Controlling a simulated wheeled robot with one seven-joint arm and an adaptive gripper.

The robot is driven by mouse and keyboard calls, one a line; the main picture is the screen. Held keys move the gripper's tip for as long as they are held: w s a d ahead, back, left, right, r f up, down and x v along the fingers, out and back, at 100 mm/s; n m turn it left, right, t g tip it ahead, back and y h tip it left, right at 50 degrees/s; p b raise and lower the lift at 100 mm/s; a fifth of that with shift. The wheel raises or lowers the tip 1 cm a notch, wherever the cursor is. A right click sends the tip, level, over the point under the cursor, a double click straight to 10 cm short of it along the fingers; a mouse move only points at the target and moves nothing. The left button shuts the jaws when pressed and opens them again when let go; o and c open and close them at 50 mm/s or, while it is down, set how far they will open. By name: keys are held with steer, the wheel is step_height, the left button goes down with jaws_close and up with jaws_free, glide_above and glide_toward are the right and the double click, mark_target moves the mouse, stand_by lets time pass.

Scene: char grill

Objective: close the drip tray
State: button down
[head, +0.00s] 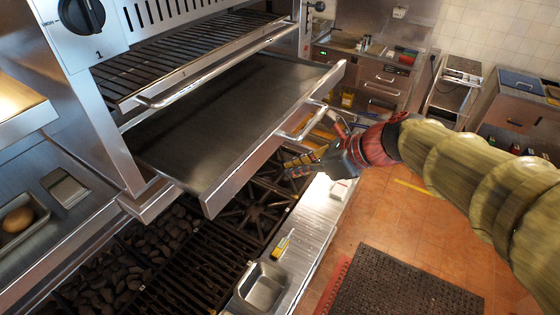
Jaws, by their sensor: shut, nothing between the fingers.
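The drip tray (222,112) is a wide, flat, dark metal tray with a raised front lip. It sticks well out of the grill housing (118,140), below the slatted rack. Its bar handle (303,124) is on the front lip, toward the right. My gripper (290,168) is shut and empty. In the picture it lies just below and beside the handle, in front of the tray's lip. I cannot tell whether it touches the tray. My arm reaches in from the right.
A slatted rack (180,72) with its own handle sits above the tray. Below are burner grates (245,205) and a charcoal grill (190,258). A small metal pan (262,286) sits on the front ledge. An egg (18,219) lies at left. Open tiled floor (385,225) lies at right.

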steer(key=shift+w+a+f+p, duration=0.1)
steer(key=shift+w+a+p, duration=0.15)
steer(key=shift+w+a, duration=0.5)
steer(key=shift+w+a+p, duration=0.25)
steer(key=shift+w+a, duration=0.2)
steer(key=shift+a, duration=0.55)
